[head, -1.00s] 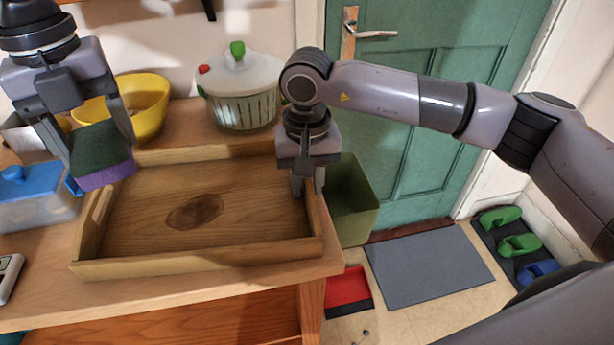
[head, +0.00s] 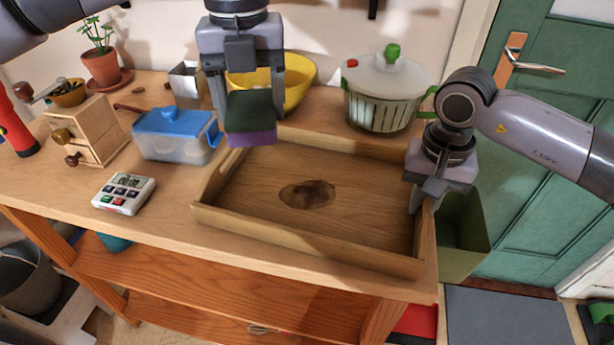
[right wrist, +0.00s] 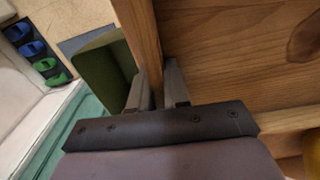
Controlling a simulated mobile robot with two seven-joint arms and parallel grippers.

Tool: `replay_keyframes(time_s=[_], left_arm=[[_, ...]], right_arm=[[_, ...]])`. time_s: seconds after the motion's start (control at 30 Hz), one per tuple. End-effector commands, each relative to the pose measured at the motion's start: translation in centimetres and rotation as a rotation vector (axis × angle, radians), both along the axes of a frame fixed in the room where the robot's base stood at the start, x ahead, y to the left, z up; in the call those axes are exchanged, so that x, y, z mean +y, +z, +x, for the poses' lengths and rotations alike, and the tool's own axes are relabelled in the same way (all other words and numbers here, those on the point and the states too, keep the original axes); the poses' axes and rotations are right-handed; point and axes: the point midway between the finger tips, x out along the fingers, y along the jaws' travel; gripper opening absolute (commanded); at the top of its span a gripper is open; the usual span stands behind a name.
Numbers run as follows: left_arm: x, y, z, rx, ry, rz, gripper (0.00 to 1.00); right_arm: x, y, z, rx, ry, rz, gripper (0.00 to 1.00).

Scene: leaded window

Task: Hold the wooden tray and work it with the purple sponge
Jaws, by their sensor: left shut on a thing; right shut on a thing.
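The wooden tray (head: 340,238) lies on the bench with a dark brown stain (head: 307,194) on its floor. My right gripper (head: 424,195) is shut on the tray's right wall; in the right wrist view its fingers (right wrist: 158,85) sit on either side of that wall (right wrist: 143,38). My left gripper (head: 245,100) is shut on the purple sponge (head: 251,138), which has a dark green upper layer. The sponge appears above the tray's back left corner, which it partly hides. I cannot tell its exact height.
A yellow bowl (head: 300,85) and a white colander pot (head: 385,100) stand behind the tray. A blue-lidded box (head: 172,135), a timer (head: 124,193) and a wooden grinder (head: 88,130) stand to its left. A green bin (head: 462,235) stands beside the bench's right end.

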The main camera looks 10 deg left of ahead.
Motion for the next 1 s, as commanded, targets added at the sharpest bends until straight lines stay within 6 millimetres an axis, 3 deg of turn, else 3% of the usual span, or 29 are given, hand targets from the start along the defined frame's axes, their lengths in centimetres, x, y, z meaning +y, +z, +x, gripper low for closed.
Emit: replay_keyframes(time_s=[0.17,0.4,0.53,0.7,1.0], left_arm=[[-2.6,-1.6,0.8,0.002,-0.003,0.004,0.43],[-8.3,-5.2,1.9,0.002,-0.003,0.003,0.43],[-10.5,-6.6,2.0,0.001,-0.002,0.001,0.43],[-11.8,-7.5,2.0,0.001,-0.001,0.000,0.43],[-11.8,-9.3,2.0,0.002,0.000,0.000,0.43]], right_arm=[[0.0,0.1,0.0,-0.001,0.000,0.002,0.00],[0.0,0.1,0.0,-0.002,0.000,0.002,0.00],[0.0,0.1,0.0,-0.002,-0.001,0.002,0.00],[0.0,0.1,0.0,-0.002,-0.001,0.002,0.00],[0.0,0.1,0.0,-0.002,0.000,0.002,0.00]])
